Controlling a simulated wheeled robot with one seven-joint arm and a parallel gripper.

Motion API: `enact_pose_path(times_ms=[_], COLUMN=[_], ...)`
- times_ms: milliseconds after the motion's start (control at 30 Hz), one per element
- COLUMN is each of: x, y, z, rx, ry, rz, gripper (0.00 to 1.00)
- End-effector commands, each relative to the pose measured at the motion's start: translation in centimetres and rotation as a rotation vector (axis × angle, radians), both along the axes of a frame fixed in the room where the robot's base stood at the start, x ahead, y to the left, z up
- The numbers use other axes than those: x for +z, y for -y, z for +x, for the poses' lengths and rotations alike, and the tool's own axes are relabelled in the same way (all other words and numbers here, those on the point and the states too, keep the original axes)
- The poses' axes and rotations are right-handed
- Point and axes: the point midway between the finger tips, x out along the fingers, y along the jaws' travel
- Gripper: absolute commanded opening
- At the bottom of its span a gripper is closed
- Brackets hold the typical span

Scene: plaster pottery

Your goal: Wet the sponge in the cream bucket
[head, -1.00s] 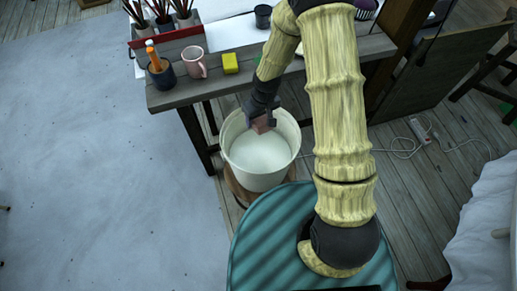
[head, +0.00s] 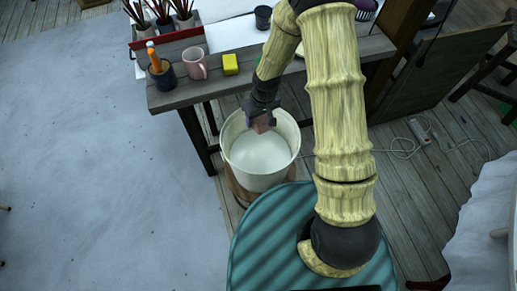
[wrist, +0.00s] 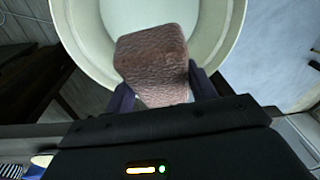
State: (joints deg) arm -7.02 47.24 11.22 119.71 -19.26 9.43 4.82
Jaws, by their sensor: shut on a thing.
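The cream bucket (head: 236,166) stands on a round wooden stand, and pale liquid fills much of it. My gripper (head: 263,120) is shut on a brownish-pink sponge (head: 263,125) at the back of the bucket's mouth. In the wrist view the sponge (wrist: 152,58) is a rough brown block between the two dark fingers of my gripper (wrist: 162,88). Its far end overlaps the pale liquid inside the bucket (wrist: 232,30). I cannot tell whether the sponge touches the liquid.
Behind the bucket is a grey wooden table (head: 215,83) with a pink mug (head: 196,66), a yellow block (head: 230,64) and a dark cup with an orange-handled tool (head: 161,75). A cable lies on the floor at right. The pale floor at left is clear.

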Motion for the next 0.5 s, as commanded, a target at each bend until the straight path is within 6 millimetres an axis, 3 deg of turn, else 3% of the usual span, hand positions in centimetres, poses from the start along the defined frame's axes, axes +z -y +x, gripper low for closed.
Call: enact_pose_path(times_ms=[300, 500], x=[3.0, 3.2], y=[0.0, 0.0], z=[0.0, 0.0], rx=[-0.001, 0.0], ry=[0.001, 0.0], rz=[0.001, 0.0], gripper=[0.37, 0.37])
